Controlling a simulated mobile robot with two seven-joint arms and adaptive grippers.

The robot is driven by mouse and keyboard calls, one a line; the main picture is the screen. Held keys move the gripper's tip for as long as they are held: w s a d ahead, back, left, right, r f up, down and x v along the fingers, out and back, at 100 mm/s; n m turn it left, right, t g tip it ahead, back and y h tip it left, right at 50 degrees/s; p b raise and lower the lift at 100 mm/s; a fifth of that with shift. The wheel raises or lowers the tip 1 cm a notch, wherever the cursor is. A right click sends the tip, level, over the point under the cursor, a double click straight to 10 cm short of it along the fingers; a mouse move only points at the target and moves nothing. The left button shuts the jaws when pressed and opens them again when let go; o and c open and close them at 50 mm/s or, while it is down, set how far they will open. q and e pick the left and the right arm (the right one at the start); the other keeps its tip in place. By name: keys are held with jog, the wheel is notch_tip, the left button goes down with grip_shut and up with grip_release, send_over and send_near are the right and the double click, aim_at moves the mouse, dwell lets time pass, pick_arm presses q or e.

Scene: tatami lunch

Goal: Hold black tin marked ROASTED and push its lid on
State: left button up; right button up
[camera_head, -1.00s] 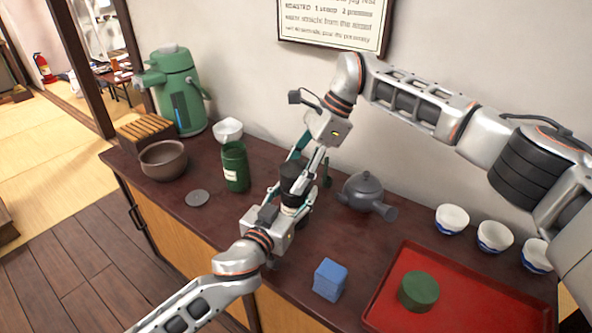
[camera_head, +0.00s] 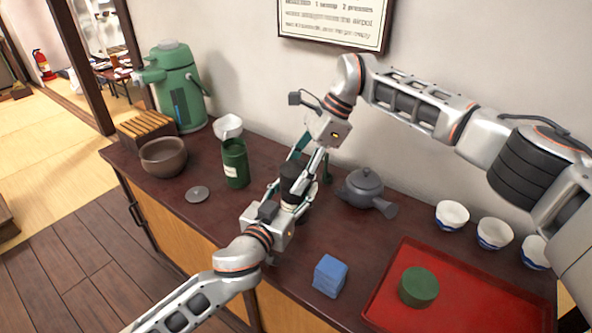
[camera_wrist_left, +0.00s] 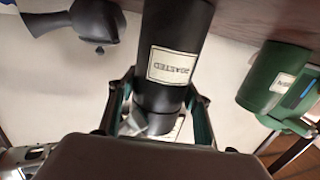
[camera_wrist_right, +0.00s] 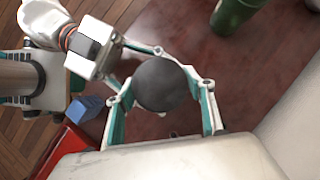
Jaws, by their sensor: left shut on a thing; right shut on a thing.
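The black tin (camera_head: 290,184) stands upright between my two grippers above the counter. In the left wrist view the tin (camera_wrist_left: 178,22) appears inverted, with its pale ROASTED label (camera_wrist_left: 172,65). My left gripper (camera_head: 290,206) is shut around the tin; its fingers also show on both sides in the left wrist view (camera_wrist_left: 160,108). My right gripper (camera_head: 300,170) reaches down from above and is shut on the round black lid (camera_wrist_right: 162,85) at the tin's top. The lid is at the tin's mouth; I cannot tell whether a gap is left, as fingers hide the seam.
A green tin (camera_head: 235,165), grey disc (camera_head: 198,194), brown bowl (camera_head: 163,158) and airpot (camera_head: 180,90) stand left. A teapot (camera_head: 365,190), blue block (camera_head: 330,276), several cups and a red tray (camera_head: 455,292) with a green lid (camera_head: 418,287) stand right.

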jog(key=shift+f, duration=0.1)
jog(key=o, duration=1.3)
jog(key=shift+c, duration=0.2)
jog(key=v, duration=1.2)
pick_arm(q)
jog(key=o, duration=1.7)
jog(key=shift+s, duration=0.1)
